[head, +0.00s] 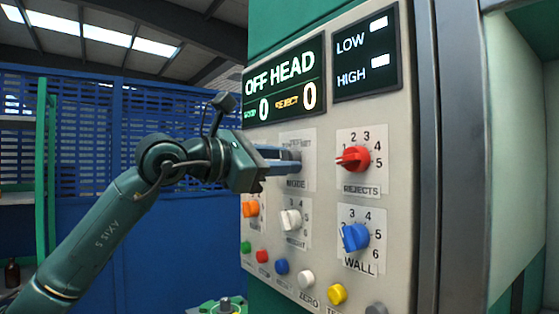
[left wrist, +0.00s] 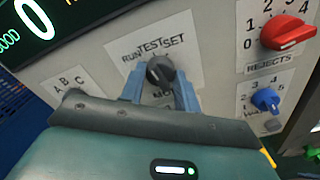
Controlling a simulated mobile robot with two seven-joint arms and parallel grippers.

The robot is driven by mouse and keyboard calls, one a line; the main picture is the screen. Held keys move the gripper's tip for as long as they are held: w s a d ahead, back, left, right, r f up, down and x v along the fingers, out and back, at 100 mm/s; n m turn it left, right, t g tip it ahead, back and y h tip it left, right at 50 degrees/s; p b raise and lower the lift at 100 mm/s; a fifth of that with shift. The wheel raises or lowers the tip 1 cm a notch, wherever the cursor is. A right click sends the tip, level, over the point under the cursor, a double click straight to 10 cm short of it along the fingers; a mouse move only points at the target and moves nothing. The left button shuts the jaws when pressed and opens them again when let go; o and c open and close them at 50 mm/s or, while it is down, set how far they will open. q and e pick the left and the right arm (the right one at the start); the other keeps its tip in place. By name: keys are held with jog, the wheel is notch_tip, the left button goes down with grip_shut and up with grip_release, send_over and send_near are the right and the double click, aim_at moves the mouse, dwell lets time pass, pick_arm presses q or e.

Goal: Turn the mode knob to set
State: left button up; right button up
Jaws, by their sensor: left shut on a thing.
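The mode knob (left wrist: 160,72) is dark grey and sits on a white label plate marked RUN, TEST and SET on the upright panel. Which mark it points to is hard to tell. My left gripper (left wrist: 161,90) has its blue fingers on either side of the knob and is shut on it. In the head view my left gripper (head: 287,160) reaches the panel from the left and hides most of the knob. My right gripper is not in view.
A red rejects knob (head: 354,158) is right of the mode knob. An orange knob (head: 250,209), a white knob (head: 291,220) and a blue wall knob (head: 355,237) sit below, above several push buttons. The display (head: 284,82) reads OFF HEAD with two zeros.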

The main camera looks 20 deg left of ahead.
pick_arm(q)
jog(key=m, duration=0.5)
jog(key=shift+m, duration=0.3)
jog(key=m, duration=0.5)
jog(key=shift+p, duration=0.3)
jog(key=shift+m, duration=0.4)
jog(key=o, duration=1)
jog(key=shift+c, duration=0.2)
